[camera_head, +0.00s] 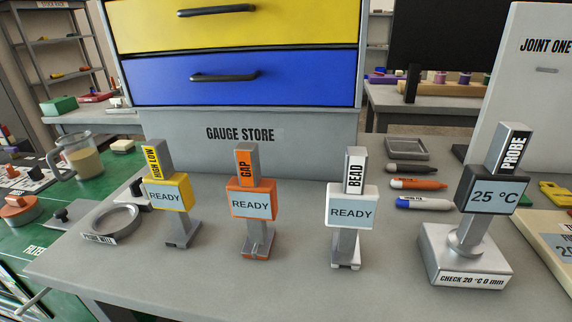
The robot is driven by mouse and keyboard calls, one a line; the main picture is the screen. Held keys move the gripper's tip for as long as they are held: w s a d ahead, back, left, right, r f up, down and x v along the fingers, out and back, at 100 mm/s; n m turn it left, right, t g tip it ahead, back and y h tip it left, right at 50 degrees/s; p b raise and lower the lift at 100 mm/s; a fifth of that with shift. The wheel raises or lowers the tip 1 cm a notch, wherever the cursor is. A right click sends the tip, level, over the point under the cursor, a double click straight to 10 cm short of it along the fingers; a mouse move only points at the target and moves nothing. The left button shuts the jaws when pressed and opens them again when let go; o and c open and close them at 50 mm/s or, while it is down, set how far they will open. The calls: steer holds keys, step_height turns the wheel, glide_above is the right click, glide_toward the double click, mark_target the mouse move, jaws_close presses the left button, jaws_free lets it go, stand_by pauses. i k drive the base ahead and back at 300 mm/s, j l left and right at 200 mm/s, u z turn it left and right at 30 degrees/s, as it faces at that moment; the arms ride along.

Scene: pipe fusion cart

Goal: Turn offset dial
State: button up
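No dial labelled as an offset dial can be made out. A probe gauge (492,190) stands upright on a grey block (465,262) at the right; its display reads 25 °C and the block's label reads CHECK 20 °C 0 mm. A yellow HIGH LOW gauge (168,193), an orange GAP gauge (251,204) and a white BEAD gauge (352,211) stand in a row to its left, each display reading READY. A round orange-topped knob or part (18,208) is at the far left; I cannot tell what it is. My gripper is not in view.
A cabinet marked GAUGE STORE (240,134) with a blue drawer (230,78) and a yellow drawer (235,25) stands behind. Markers (420,184) and a small grey tray (405,148) lie behind the probe. A round dish (110,220) is at left. The front bench top is clear.

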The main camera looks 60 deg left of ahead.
mark_target(134, 187)
steer(key=u, duration=2.45)
